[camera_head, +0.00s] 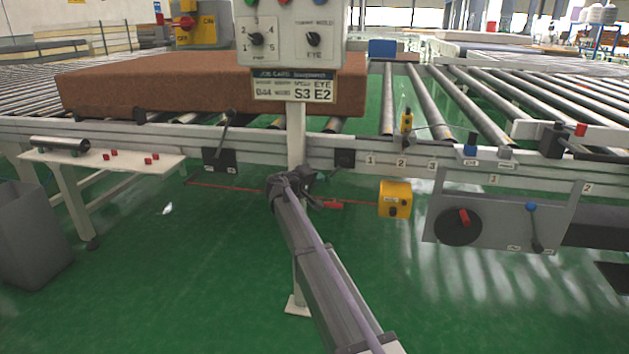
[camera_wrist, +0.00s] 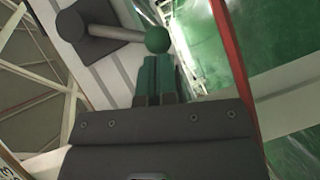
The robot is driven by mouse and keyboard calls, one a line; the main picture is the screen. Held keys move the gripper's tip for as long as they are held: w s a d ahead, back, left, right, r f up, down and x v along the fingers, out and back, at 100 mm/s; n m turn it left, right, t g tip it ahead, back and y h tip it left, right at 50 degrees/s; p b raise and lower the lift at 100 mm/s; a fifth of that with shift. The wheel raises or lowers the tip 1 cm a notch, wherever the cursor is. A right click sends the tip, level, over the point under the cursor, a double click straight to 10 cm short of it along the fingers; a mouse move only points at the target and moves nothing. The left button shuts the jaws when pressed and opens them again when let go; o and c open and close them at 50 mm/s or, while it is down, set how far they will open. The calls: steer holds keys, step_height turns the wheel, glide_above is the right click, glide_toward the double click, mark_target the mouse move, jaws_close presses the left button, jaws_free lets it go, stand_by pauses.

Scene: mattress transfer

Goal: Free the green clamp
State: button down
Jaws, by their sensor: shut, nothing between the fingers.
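In the wrist view a green ball knob (camera_wrist: 157,39) sits at the end of a pale lever (camera_wrist: 118,33). The lever comes out of a dark clamp base (camera_wrist: 88,27) on a light rail. My gripper (camera_wrist: 158,62) is shut and empty, with its fingertips right by the knob. I cannot tell whether they touch it. In the head view my gripper (camera_head: 303,182) is below the conveyor's front rail, by the white post. The green knob cannot be made out there. A dark plate (camera_head: 345,158) is on the rail just right of the post.
A red cord (camera_head: 230,186) runs below the rail near my gripper; a red strip (camera_wrist: 233,65) passes right of the fingers. A brown mattress (camera_head: 200,85) lies on the rollers. A yellow box (camera_head: 395,199) hangs to the right. The white post (camera_head: 296,135) stands close to my gripper.

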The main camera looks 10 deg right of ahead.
steer(key=shift+s+d+f+b, duration=0.25)
steer(key=shift+d+f+b, duration=0.25)
steer(key=shift+d+b, duration=0.15)
